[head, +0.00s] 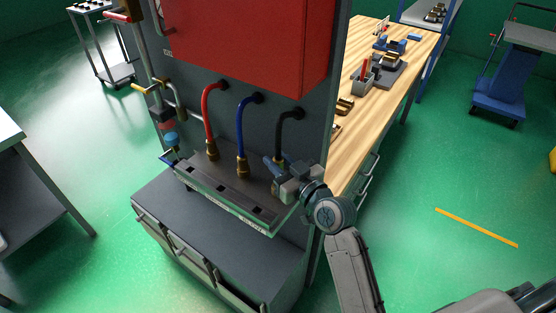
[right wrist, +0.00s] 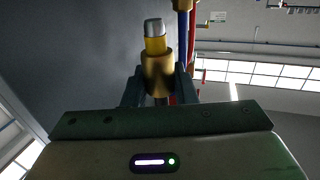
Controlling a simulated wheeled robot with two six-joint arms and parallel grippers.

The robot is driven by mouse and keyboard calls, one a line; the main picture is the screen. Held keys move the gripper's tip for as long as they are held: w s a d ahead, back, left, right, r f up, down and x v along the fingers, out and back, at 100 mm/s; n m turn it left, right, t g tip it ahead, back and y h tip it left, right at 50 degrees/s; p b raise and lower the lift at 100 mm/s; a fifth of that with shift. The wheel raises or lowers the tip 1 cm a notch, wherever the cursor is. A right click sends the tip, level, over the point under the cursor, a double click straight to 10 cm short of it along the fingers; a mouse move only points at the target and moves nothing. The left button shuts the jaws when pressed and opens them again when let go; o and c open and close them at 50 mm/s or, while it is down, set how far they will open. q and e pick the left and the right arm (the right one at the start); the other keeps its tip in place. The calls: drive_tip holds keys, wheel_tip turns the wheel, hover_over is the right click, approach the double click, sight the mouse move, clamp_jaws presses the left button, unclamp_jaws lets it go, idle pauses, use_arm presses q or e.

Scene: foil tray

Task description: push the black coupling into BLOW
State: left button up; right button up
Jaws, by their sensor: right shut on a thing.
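The black hose (head: 285,128) hangs from the grey cabinet panel in a bend, down to my right gripper (head: 277,172). In the right wrist view, my right gripper (right wrist: 160,88) is shut on the black coupling (right wrist: 157,72), a brass collar with a yellow band and a silver tip. In the head view the gripper mostly hides this coupling. The gripper is over the right part of the grey ledge (head: 215,178), which has dark square openings and small lettering on its front edge. I cannot read which one is BLOW. My left gripper is not in view.
A red hose (head: 207,112) and a blue hose (head: 240,125) end in brass couplings at the ledge's back, left of my gripper. A red box (head: 245,45) is above. Pipes and valves (head: 162,110) stand at left. A wooden bench (head: 365,120) is at right.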

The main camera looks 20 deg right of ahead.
wheel_tip(320, 180, down, 2)
drive_tip(key=shift+f+b, duration=0.25)
drive_tip(key=shift+b, duration=0.55)
drive_tip(key=shift+f+b, duration=0.9)
drive_tip(key=shift+f+b, duration=0.55)
drive_tip(key=shift+f, duration=0.05)
drive_tip(key=o, duration=1.1)
drive_tip(key=shift+c, duration=0.2)
drive_tip(key=b+v, duration=0.2)
drive_tip(key=v, duration=0.8)
drive_tip(key=shift+s, duration=0.4)
